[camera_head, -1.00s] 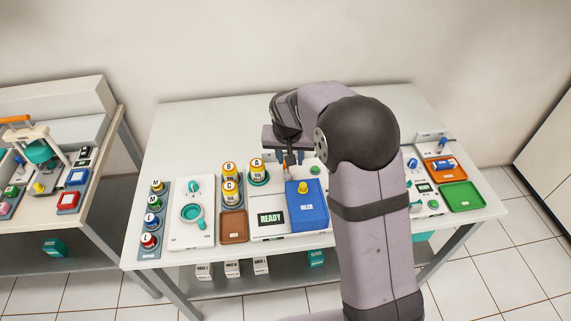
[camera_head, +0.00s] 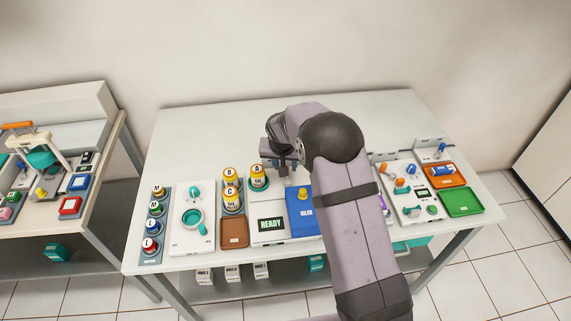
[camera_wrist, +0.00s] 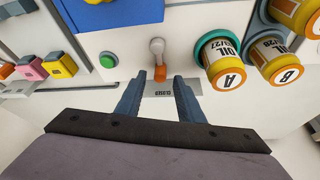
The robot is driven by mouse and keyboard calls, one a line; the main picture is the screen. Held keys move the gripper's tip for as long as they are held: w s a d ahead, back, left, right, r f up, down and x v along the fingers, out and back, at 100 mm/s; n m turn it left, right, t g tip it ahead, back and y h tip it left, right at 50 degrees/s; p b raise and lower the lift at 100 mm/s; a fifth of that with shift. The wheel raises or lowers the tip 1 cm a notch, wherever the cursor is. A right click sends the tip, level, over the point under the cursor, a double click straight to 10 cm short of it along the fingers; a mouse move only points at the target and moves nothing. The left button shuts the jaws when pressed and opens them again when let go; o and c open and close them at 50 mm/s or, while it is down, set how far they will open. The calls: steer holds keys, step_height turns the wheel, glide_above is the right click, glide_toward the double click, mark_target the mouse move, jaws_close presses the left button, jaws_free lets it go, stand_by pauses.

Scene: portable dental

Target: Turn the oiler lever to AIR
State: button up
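The oiler lever is a pale grey handle (camera_wrist: 157,46) with an orange tip (camera_wrist: 160,73). In the wrist view it points down the picture, toward my gripper, and the tip lies close to the gap between the fingers. My gripper (camera_wrist: 160,85) is open, with one dark blue finger on each side of the lever's line; contact cannot be told. A small label plate (camera_wrist: 162,93) lies between the fingers, its lettering too small to read surely. In the head view my gripper (camera_head: 282,168) is over the back of the oiler panel (camera_head: 268,237), and the arm covers part of it.
The oiler's blue cover (camera_head: 303,212) and READY screen (camera_head: 270,223) are in front of the gripper. Bottle A (camera_wrist: 228,74) in its teal ring and bottle B (camera_wrist: 278,62) stand beside the lever. A green button (camera_wrist: 108,60) is on its other side. The table's back is clear.

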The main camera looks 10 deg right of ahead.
steer(key=shift+x, duration=0.8)
jaws_close()
